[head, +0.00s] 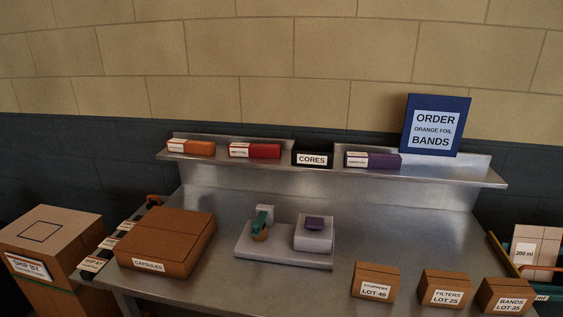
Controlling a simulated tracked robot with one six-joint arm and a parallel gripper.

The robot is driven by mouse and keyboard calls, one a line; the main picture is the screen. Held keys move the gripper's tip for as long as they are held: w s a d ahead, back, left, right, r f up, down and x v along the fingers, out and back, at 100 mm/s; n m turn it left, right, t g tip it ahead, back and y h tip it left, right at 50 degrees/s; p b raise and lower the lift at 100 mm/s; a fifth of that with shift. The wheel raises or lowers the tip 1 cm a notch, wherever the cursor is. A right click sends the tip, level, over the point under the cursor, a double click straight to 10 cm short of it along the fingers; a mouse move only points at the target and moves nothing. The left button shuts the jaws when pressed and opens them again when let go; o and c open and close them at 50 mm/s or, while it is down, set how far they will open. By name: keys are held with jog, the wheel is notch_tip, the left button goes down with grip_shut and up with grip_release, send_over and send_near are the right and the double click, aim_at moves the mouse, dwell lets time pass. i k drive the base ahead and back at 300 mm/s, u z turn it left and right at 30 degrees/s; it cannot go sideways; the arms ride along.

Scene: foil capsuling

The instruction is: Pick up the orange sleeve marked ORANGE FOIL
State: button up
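An orange sleeve (197,148) with a white label lies at the left end of the raised metal shelf (440,174) in the head view. Its label is too small to read. A red sleeve (265,151) lies to its right, and a purple sleeve (385,161) lies further right, past a black box marked CORES (312,149). A blue sign (462,111) at the shelf's right reads ORDER, ORANGE FOIL, BANDS. My gripper is not in view.
A brown CAPSULES box (170,238) stands on the metal bench (300,290) at left. A small machine (285,254) stands mid-bench below the shelf. Boxes marked LOT 40 (375,273), LOT 25 (445,280) and LOT 35 (505,287) stand front right. The front middle is clear.

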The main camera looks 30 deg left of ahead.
aim_at(179, 145)
jog(key=u, duration=2.2)
jog(key=i, duration=1.1)
jog(key=u, duration=0.5)
jog(key=i, duration=0.6)
jog(key=z, duration=0.1)
